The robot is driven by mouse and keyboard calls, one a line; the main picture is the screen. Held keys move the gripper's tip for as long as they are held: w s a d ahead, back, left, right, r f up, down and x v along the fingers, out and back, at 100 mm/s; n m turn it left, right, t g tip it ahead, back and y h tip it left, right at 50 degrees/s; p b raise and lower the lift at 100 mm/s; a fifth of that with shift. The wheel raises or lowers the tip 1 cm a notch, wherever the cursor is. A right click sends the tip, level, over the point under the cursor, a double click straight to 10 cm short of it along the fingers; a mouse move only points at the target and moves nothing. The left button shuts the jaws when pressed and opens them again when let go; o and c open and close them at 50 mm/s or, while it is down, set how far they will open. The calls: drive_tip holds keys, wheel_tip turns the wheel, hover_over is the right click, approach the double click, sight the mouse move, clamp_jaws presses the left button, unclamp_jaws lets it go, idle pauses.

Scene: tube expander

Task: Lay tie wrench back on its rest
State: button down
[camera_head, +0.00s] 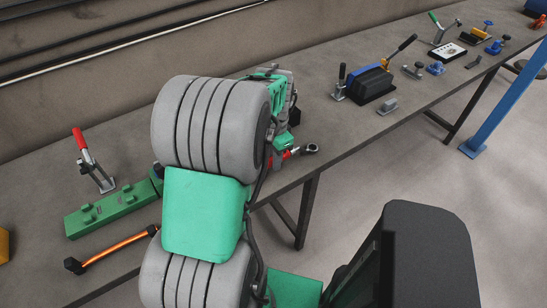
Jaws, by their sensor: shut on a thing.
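A wrench with a red handle and a dark ratchet-like head (308,149) shows just right of my arm, at the table's front edge. I take it for the tie wrench. My gripper (283,146) is partly hidden behind my large grey and green arm links. Its visible green and dark parts meet the red handle, and it is shut on the wrench. The far part of the handle is hidden. I cannot tell which piece is the wrench's rest; it may be hidden behind my arm.
A long table (350,125) runs from lower left to upper right. A green block fixture (112,207), a red-handled clamp (88,160) and an orange bar (115,250) are at left. A blue-and-black device (369,84) and a small grey block (388,106) are at right.

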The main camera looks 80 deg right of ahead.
drive_tip(key=shift+f, duration=0.15)
drive_tip(key=c, duration=1.1)
unclamp_jaws()
drive_tip(key=shift+c, duration=0.2)
wheel_tip(320, 180, up, 8)
drive_tip(key=p, duration=0.6)
drive_tip(key=shift+s+d, duration=0.1)
